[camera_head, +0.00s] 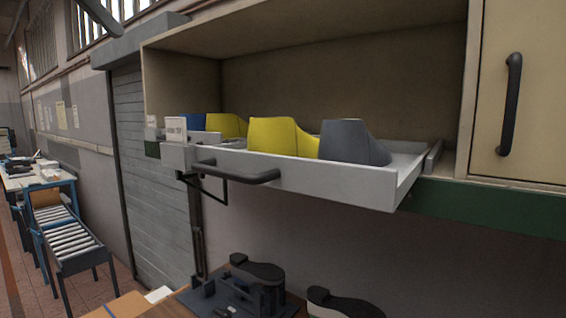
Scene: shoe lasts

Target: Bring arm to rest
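Neither of my grippers shows in the head view. An open white drawer (330,182) sticks out of the beige cabinet, with a dark handle (238,176) on its front. In it stand a grey shoe last (352,142), a yellow shoe last (277,136), another yellow one behind (227,125) and a blue one (197,121) at the far left. The drawer wall hides their lower parts.
Below the drawer, a wooden table (170,307) carries a dark fixture (235,297) and dark sole-shaped pieces (257,270), cut off by the frame. A closed cabinet door (534,90) is at the right. A roller conveyor (77,241) stands at the far left.

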